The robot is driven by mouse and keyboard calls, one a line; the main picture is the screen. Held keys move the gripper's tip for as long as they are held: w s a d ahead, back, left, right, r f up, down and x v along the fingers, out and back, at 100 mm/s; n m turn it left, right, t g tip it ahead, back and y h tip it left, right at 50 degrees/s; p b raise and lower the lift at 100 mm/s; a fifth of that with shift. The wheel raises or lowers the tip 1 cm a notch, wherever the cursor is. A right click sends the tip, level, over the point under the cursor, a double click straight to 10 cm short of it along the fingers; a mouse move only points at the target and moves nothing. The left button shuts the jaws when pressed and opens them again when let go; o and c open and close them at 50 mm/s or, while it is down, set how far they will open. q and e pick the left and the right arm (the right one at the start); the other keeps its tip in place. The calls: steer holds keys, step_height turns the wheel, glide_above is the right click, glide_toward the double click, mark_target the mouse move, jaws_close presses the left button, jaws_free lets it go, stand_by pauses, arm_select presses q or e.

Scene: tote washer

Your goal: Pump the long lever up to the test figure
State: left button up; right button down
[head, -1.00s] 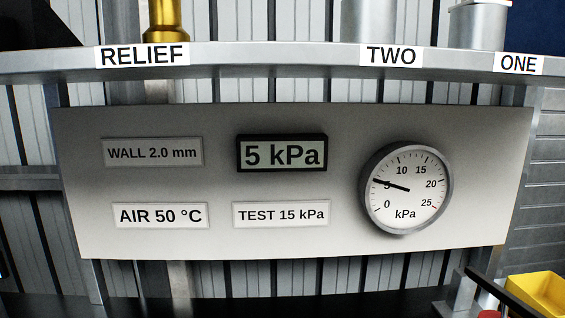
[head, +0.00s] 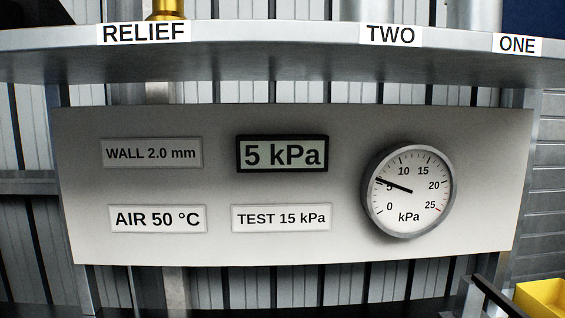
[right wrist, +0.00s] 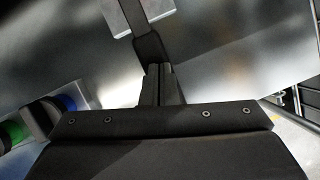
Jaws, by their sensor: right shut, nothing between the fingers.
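A grey panel (head: 350,120) in the head view carries a digital display (head: 282,154) reading 5 kPa and a plate (head: 281,217) reading TEST 15 kPa. The round dial gauge (head: 409,190) has its needle near 5. A dark bar (head: 493,296), likely part of the long lever, shows at the bottom right. In the right wrist view my right gripper (right wrist: 160,72) is shut and empty. A dark bar with a thicker black end (right wrist: 150,46) lies just beyond its fingertips; I cannot tell whether they touch. My left gripper is not in view.
Above the panel runs a metal shelf (head: 270,62) labelled RELIEF, TWO and ONE, with a brass piece (head: 168,9) over RELIEF. A yellow bin (head: 543,298) is at the lower right. Green and blue round items (right wrist: 62,103) show at left in the wrist view.

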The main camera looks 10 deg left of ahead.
step_height(320, 180, up, 5)
steer(key=p, duration=0.3)
steer(key=shift+w+r+p, duration=0.15)
steer(key=shift+r+p, duration=0.05)
steer(key=shift+p, duration=0.2)
steer(key=shift+r+p, duration=1.25)
steer(key=shift+r, duration=0.8)
